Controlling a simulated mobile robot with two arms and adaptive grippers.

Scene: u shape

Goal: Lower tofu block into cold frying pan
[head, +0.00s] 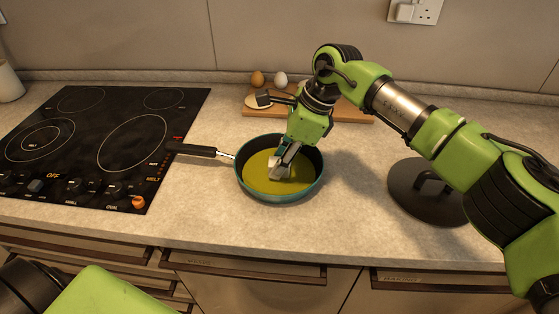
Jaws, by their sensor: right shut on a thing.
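The frying pan (310,184) stands on the counter right of the cooktop, teal outside with yellow-green liquid covering its bottom. Its black handle points left, over the cooktop's edge. My right gripper (281,163) reaches down into the pan from above, shut on a small pale block, the tofu block (274,173). The block is mostly hidden by the fingers, and I cannot tell whether it touches the pan's bottom. My left gripper is out of view; only part of my left arm shows at the lower left.
The black cooktop (100,128) lies to the left, its display reading OFF. A dark round lid (408,198) rests on the counter at right. A wooden board (352,116) with eggs (281,78) is behind the pan. Drawers are below the counter's front edge.

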